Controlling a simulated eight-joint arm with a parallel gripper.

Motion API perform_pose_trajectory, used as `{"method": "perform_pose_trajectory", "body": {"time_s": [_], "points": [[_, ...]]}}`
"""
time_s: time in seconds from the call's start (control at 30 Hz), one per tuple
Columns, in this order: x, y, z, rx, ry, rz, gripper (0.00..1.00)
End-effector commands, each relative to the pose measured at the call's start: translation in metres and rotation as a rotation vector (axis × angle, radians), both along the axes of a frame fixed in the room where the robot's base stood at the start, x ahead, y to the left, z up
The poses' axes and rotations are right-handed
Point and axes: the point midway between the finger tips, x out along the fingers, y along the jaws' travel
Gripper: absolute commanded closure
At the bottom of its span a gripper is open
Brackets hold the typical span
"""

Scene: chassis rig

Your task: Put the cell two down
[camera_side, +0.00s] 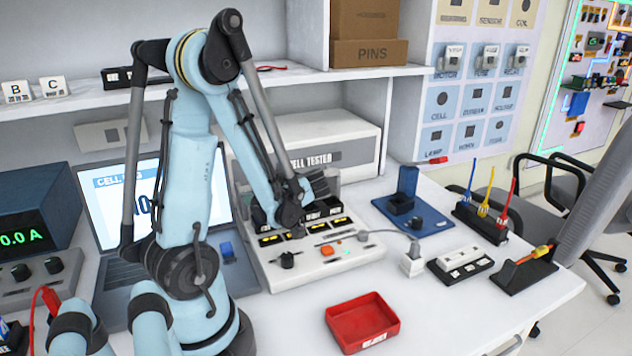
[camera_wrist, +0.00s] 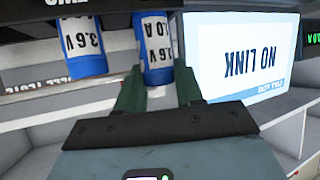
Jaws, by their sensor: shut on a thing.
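In the wrist view my gripper (camera_wrist: 158,80) is shut on a blue cell (camera_wrist: 155,40) marked 3.6 V, with a finger on each side of it. A second blue 3.6 V cell (camera_wrist: 80,42) stands beside it to the left, outside the fingers. In the side view the end of my arm is low over the white test rig (camera_side: 340,262), at its row of black holders (camera_side: 330,207). My fingertips and the held cell cannot be made out there. The wrist view does not show clearly whether the held cell is clear of its holder.
A laptop screen (camera_wrist: 240,58) reads NO LINK. A red tray (camera_side: 363,322) lies on the front of the bench. A blue stand (camera_side: 412,210), a black tool rack (camera_side: 480,222) and a white-topped block (camera_side: 460,264) stand to the right.

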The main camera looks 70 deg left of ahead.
Motion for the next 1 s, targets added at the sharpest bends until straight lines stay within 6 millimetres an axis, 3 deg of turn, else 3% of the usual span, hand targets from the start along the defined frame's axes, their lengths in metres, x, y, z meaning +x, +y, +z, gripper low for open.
{"method": "perform_pose_trajectory", "body": {"time_s": [0.2,0.47,0.5,0.67,1.0], "points": [[0.001,0.0,-0.015,0.0,0.0,0.0,0.98],[0.0,0.0,-0.017,0.0,0.0,0.001,0.98],[0.0,0.0,-0.017,-0.001,0.0,0.001,0.62],[0.0,0.0,-0.017,-0.001,0.0,0.001,0.38],[0.0,0.0,-0.018,-0.001,0.0,0.001,0.38]]}}
